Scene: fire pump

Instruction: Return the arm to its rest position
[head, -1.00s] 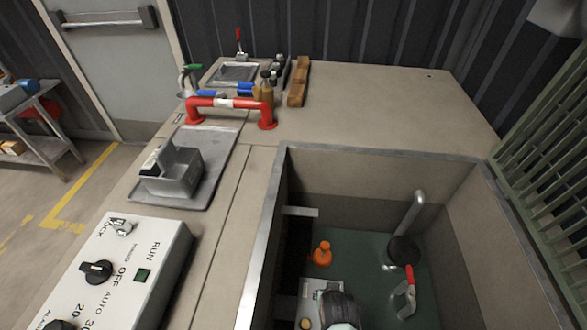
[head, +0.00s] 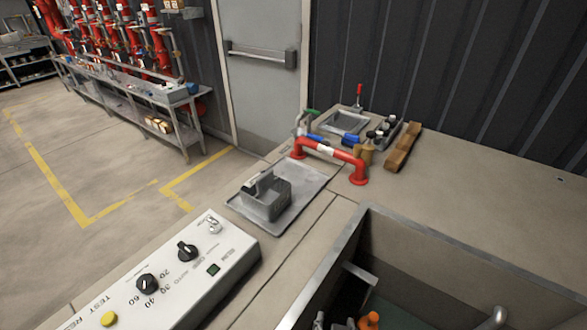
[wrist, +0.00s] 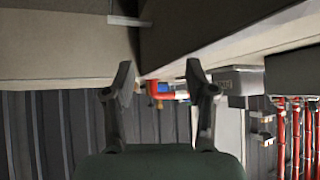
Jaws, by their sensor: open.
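My gripper (wrist: 158,78) shows in the wrist view with its two dark fingers spread apart and nothing between them. The wrist picture looks upside down, with the dark wall low and the concrete surfaces high. Beyond the fingers, the red pipe (wrist: 160,88) and the grey box (wrist: 237,82) appear small and apart from them. My arm is not clearly visible in the head view, so its full pose cannot be told.
The open pit (head: 372,222) lies at lower right, with an orange object (head: 369,321) inside. On the concrete top stand the control panel (head: 160,275), grey box (head: 266,198) on its tray (head: 306,187), red pipe (head: 330,156) and wooden block (head: 402,148).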

